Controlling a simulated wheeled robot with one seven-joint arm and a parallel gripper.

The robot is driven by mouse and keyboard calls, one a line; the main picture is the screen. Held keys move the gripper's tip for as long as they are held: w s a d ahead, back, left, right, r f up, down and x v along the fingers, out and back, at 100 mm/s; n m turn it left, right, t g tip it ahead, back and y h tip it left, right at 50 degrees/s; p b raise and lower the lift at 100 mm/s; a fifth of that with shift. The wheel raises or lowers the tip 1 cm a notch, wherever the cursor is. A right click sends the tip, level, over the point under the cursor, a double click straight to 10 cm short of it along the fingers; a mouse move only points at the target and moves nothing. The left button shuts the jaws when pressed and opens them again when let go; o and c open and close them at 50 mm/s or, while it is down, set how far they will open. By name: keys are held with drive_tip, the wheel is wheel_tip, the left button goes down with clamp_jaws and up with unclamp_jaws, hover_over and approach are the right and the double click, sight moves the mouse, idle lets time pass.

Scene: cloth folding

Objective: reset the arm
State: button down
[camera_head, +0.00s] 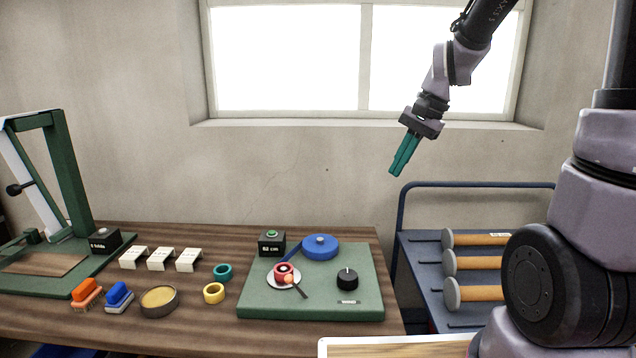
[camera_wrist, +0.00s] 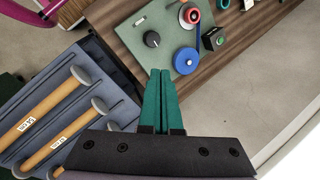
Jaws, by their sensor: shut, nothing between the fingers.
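My gripper (camera_head: 403,155) hangs in the air in front of the wall below the window, above and right of the table's green board. Its two teal fingers are together and point down and to the left, with nothing between them. No cloth is seen in either view.
The wooden table (camera_head: 215,240) holds a green board (camera_head: 330,300) with a blue disc (camera_head: 320,246) and a black knob (camera_head: 347,279). A green frame (camera_head: 68,175) stands at left. A blue cart (camera_head: 420,248) with several wooden-handled tools stands at right. The air around my gripper is clear.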

drive_tip(key=s+d+r+n+t+h, duration=0.2)
drive_tip(key=s+d+r+t, duration=0.3)
drive_tip(key=s+r, duration=0.7)
drive_tip(key=shift+s+d+n+t, duration=0.35)
drive_tip(key=shift+d+n, duration=0.35)
drive_tip(key=shift+d, duration=0.3)
